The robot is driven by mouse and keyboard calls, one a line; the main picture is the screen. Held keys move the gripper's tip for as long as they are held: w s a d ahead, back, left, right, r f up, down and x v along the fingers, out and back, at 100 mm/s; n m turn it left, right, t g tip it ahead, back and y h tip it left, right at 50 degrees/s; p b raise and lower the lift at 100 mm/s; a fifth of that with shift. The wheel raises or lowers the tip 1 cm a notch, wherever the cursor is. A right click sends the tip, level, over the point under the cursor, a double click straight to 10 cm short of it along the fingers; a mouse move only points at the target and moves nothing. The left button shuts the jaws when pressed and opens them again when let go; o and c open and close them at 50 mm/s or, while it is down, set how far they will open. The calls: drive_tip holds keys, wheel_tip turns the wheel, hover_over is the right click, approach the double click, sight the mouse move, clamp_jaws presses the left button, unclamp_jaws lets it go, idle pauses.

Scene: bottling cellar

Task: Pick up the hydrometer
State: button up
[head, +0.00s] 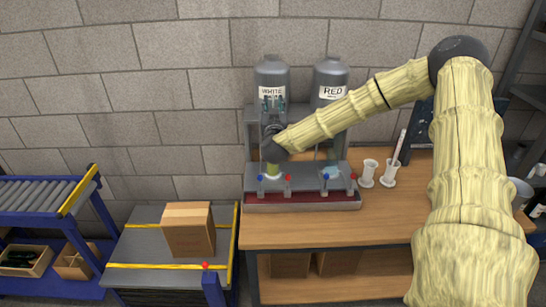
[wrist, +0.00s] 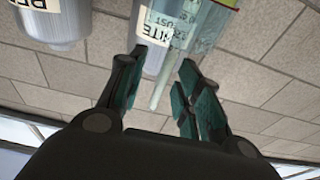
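A thin white stick, seemingly the hydrometer (head: 400,145), stands slightly tilted in a white cylinder (head: 389,177) on the wooden bench, right of the filling stand. My gripper (head: 274,103) is well to its left, in front of the grey tank labelled WHITE (head: 271,72). In the wrist view my gripper (wrist: 158,70) has its two teal-padded fingers apart. A pale translucent tube (wrist: 161,80) shows between or beyond them; I cannot tell its depth. The hydrometer is not visible in the wrist view.
A second white cylinder (head: 369,172) stands left of the hydrometer's cylinder. The RED tank (head: 330,75) and the filling stand's tray (head: 302,201) are nearby. A greenish bottle (head: 272,171) is at the stand. The front of the bench (head: 330,230) is clear. A cardboard box (head: 188,230) sits left.

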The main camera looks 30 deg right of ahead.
clamp_jaws()
drive_tip(key=shift+r, duration=0.15)
wheel_tip(320, 180, up, 28)
drive_tip(key=b, duration=0.6)
drive_tip(key=shift+b, duration=0.4)
idle(1.9)
